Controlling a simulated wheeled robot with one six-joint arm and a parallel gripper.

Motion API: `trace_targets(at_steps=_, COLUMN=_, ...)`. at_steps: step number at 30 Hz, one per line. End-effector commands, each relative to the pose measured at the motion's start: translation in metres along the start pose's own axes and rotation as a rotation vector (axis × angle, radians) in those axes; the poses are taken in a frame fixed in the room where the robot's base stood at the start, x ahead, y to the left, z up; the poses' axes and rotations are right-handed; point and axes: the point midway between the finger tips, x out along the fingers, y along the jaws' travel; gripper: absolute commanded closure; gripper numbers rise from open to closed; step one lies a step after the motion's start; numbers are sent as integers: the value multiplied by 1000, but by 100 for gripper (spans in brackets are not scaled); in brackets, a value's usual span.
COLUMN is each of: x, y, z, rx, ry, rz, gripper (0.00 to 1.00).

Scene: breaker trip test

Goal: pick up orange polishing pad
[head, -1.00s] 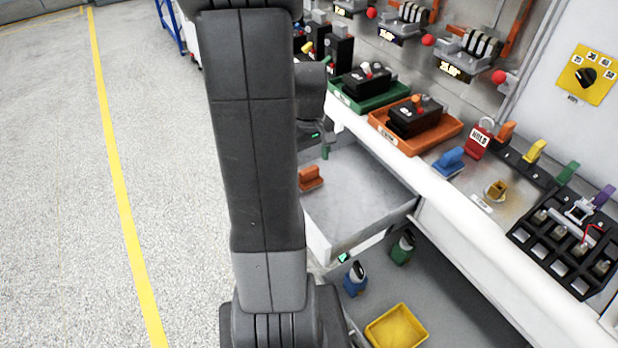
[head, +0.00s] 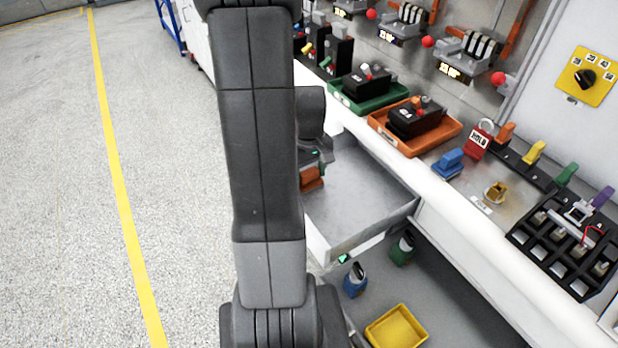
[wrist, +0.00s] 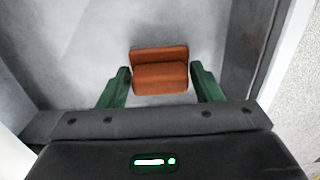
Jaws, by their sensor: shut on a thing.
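The orange polishing pad (head: 311,179) is at the left side of the open grey drawer (head: 360,205), partly hidden behind my arm. In the wrist view the pad (wrist: 160,72) lies between the two green fingers of my gripper (wrist: 161,75), one finger on each side. My gripper is shut on the pad. In the head view my gripper (head: 312,166) is mostly hidden by my arm and sits right above the pad. I cannot tell whether the pad touches the drawer floor.
The drawer walls surround my gripper, and the rest of the drawer is empty. The workbench edge (head: 440,190) runs along the right, with an orange tray (head: 385,135) and a green tray (head: 345,102) on it. A yellow bin (head: 397,328) and blue and green bottles stand below.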

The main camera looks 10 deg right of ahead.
Motion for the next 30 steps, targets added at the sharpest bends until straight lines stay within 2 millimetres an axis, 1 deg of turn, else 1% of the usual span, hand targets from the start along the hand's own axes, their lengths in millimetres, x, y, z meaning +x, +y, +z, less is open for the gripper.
trace_targets(at_steps=4, x=-3, y=0, z=0, rx=0, ry=1, rz=1, gripper=68)
trace_targets(at_steps=8, x=-18, y=0, z=-1, rx=0, ry=4, rz=2, gripper=68)
trace_targets(at_steps=15, x=-64, y=0, z=-1, rx=0, ry=5, rz=3, gripper=68)
trace_targets(at_steps=18, x=-81, y=0, z=-1, rx=0, ry=4, rz=2, gripper=68)
trace_targets(at_steps=21, x=-93, y=0, z=0, rx=0, ry=3, rz=2, gripper=68)
trace_targets(at_steps=25, x=-100, y=0, z=0, rx=0, ry=1, rz=0, gripper=68)
trace_targets(at_steps=30, x=-100, y=0, z=0, rx=0, ry=-1, rz=0, gripper=68)
